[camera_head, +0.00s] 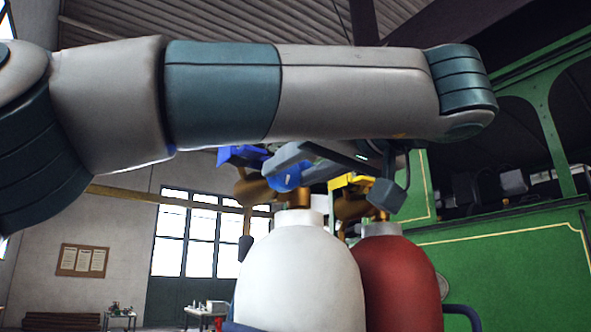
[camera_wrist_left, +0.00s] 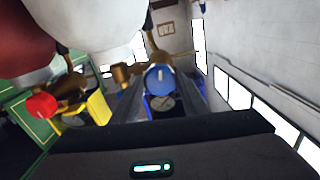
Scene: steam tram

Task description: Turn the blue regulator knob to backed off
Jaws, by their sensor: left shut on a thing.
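The blue regulator knob (camera_head: 287,178) is at the top of the white cylinder (camera_head: 298,275), partly hidden by my gripper. In the left wrist view the round blue knob (camera_wrist_left: 160,78) faces me, with a pale upright mark on its face. My left gripper (camera_head: 300,163) reaches it from above and to the right, under my forearm. In the wrist view my left gripper (camera_wrist_left: 160,92) has one dark finger on each side of the knob and is shut on it. My right gripper is not in view. The knob's setting labels cannot be read.
A red cylinder (camera_head: 403,285) stands to the right of the white one, with a yellow regulator part (camera_head: 352,181). Its red knob (camera_wrist_left: 42,105) shows in the wrist view. The green tram (camera_head: 510,275) is at the right. A notice board (camera_head: 83,261) hangs on the far wall.

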